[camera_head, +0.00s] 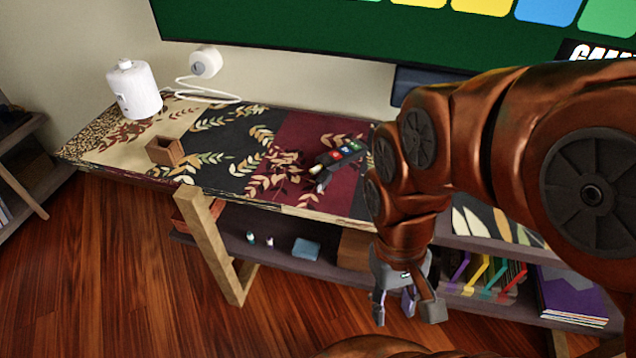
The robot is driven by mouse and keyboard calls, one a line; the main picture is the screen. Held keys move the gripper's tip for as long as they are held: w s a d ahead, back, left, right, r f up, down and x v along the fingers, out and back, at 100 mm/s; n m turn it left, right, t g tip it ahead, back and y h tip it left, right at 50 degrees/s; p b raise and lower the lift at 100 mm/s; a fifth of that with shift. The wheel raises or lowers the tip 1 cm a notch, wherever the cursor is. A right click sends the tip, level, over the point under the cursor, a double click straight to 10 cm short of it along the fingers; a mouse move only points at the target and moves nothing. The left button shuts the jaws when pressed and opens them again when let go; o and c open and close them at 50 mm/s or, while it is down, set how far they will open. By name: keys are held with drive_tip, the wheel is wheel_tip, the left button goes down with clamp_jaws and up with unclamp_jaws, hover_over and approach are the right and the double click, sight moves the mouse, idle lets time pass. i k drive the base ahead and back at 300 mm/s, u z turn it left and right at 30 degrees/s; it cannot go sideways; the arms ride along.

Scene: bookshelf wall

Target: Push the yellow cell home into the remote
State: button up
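A dark remote (344,152) with red, blue and green patches lies on the dark red part of the patterned table top, left of my arm. A small pale piece (316,169) shows at its near left end. It may be the yellow cell, but the leaf pattern makes this hard to tell, and I cannot tell how it sits in the remote. My gripper (406,309) points down in front of the table's front edge, right of and nearer than the remote. Its fingers are spread apart, and I see nothing held between them.
A large screen (300,25) is behind. The lower shelf (290,263) holds small items, a blue box (306,248) and books (572,291).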

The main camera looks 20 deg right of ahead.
sight(316, 169)
drive_tip(key=u, duration=2.05)
drive_tip(key=i, duration=1.1)
drive_tip(key=z, duration=3.05)
